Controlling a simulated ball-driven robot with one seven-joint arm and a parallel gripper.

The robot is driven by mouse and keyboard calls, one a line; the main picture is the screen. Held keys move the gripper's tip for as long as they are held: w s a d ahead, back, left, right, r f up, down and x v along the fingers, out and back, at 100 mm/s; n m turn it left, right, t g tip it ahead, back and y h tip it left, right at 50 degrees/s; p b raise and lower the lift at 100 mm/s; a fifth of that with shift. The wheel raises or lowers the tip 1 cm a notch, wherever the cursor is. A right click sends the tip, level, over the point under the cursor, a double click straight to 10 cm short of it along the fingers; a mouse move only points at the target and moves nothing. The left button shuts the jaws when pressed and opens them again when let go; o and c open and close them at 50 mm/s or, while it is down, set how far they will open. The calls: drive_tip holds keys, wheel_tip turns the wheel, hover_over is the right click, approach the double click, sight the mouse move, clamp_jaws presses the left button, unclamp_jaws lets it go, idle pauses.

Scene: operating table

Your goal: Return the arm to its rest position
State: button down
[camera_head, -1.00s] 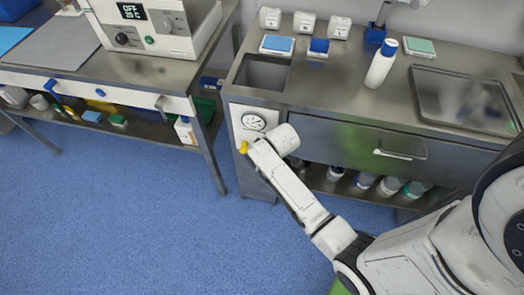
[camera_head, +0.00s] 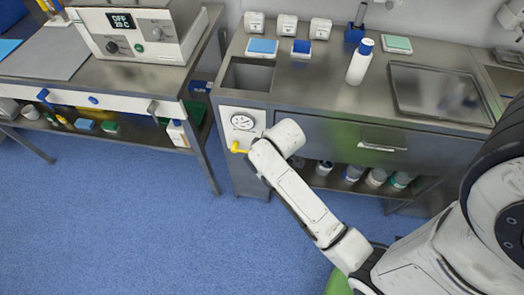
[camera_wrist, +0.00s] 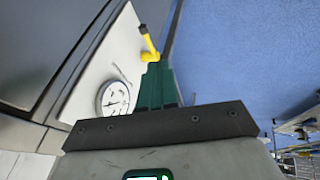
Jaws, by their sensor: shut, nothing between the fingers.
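My arm (camera_head: 295,195) reaches from the lower right of the head view toward the cabinet front. In that view its end hides my gripper's fingers. In the wrist view my gripper (camera_wrist: 157,68) shows as dark green fingers, closed together with nothing between them. They point toward a yellow handle (camera_wrist: 149,50) with a dark end, which overlaps the fingertips in the picture; I cannot tell if they touch. In the head view the yellow handle (camera_head: 240,147) sticks out below a round gauge (camera_head: 242,122), beside my arm's end. The gauge also shows in the wrist view (camera_wrist: 112,98).
The steel counter (camera_head: 320,85) carries a white bottle (camera_head: 361,62) and a tray (camera_head: 440,95). A drawer handle (camera_head: 382,147) projects from its front. A bench (camera_head: 130,85) with a white device (camera_head: 143,28) stands left. Blue floor (camera_head: 130,220) is open at lower left.

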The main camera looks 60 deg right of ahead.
drive_tip(key=shift+s+a+r, duration=0.1)
drive_tip(key=shift+s+r, duration=0.2)
drive_tip(key=shift+r, duration=0.15)
drive_tip(key=s+a+r+m+g+y, duration=0.2)
drive_tip(key=s+a+m+g, duration=0.1)
drive_tip(key=s+a, duration=0.8)
drive_tip(key=shift+s+a+r+m+g, duration=0.25)
drive_tip(key=shift+s+m+g, duration=0.2)
drive_tip(key=shift+s, duration=0.5)
